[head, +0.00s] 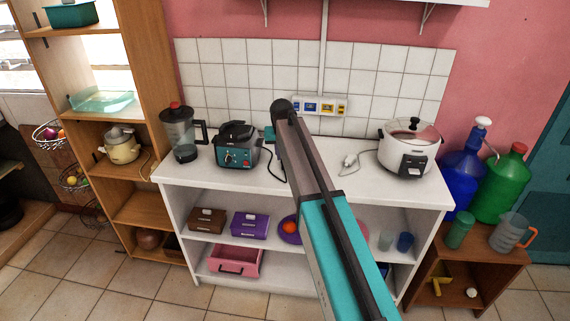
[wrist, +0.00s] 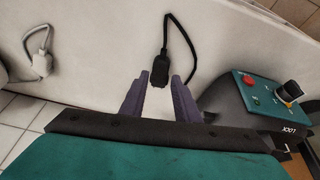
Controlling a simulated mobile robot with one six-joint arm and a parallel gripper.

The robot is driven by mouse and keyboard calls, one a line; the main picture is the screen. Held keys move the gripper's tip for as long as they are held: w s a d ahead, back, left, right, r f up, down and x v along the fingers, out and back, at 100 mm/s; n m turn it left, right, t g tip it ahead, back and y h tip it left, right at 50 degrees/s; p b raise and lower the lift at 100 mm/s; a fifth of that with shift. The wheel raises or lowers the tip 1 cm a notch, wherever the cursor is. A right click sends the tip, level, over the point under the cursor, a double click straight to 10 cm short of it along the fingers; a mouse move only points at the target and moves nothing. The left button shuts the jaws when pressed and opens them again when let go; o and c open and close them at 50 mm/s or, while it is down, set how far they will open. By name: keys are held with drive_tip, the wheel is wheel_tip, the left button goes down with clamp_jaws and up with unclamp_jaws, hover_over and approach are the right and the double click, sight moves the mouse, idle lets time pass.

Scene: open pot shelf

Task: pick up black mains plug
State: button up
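The black mains plug (wrist: 160,70) lies on the white counter in the wrist view, with its black cable looping round to the right. My gripper (wrist: 159,86) is open, its two purple-grey fingers spread. The plug is just beyond the fingertips, roughly centred between them, and nothing is held. In the head view my arm hides the plug and most of the gripper; part of the black cable (head: 270,165) shows left of the arm.
A black and teal appliance (wrist: 262,95) with a red button stands close to the right of my gripper; it also shows in the head view (head: 236,148). A white plug (wrist: 41,64) lies to the left. A socket strip (head: 320,107) is behind, and a rice cooker (head: 408,150) stands right.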

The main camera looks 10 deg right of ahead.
drive_tip(key=shift+f, duration=0.2)
drive_tip(key=shift+w, duration=0.1)
drive_tip(key=shift+p+x, duration=0.8)
drive_tip(key=shift+x, duration=0.5)
drive_tip(key=shift+p+x, duration=0.3)
drive_tip(key=shift+x, duration=1)
clamp_jaws()
